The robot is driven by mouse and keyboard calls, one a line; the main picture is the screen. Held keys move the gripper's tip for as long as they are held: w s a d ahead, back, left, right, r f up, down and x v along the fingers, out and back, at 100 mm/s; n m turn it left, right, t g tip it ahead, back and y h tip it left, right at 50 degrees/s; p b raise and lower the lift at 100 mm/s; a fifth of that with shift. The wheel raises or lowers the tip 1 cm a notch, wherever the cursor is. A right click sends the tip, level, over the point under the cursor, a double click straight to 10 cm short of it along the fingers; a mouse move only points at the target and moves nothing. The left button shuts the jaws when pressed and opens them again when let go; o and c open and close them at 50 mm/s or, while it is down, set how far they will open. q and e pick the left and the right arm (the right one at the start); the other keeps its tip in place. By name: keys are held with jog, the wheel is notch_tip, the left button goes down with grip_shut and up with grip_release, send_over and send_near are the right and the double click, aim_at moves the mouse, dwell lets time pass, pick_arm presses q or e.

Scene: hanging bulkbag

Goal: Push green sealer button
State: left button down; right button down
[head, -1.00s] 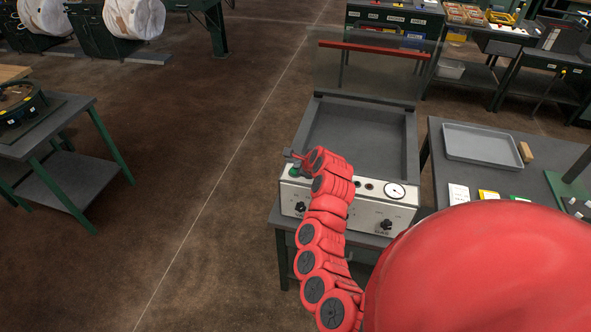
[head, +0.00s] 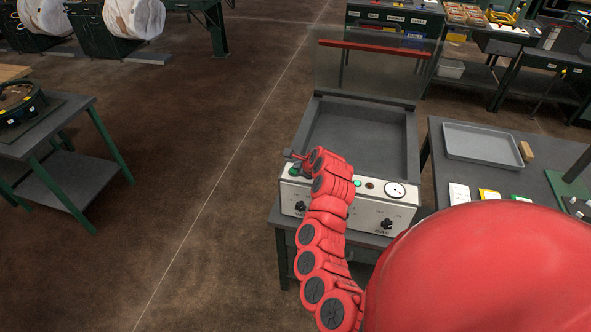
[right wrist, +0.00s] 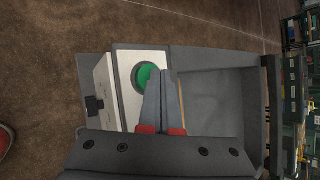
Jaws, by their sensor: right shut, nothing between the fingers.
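The sealer (head: 405,212) is a machine with a white front panel, an open grey chamber and a raised clear lid. Its green button (right wrist: 147,76) is large and round, set in a dark ring on the panel; the right wrist view shows it best. My right gripper (head: 296,166) is at the panel's left end, over the button, pointing down. In the right wrist view its shut, empty fingers (right wrist: 163,78) overlap the button's right edge. I cannot tell whether they touch it. My left gripper is out of view.
A small green lamp (head: 357,183) glows on the panel beside a dark knob and a round gauge (head: 395,190). The raised lid (head: 375,75) has a red bar. A grey tray (head: 482,145) lies on the table at right. Open floor lies to the left.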

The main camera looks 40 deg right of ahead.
jog(key=shift+f, duration=0.25)
jog(key=shift+r, duration=0.4)
jog(key=shift+r+p, duration=1.4)
jog(key=shift+r, duration=1.65)
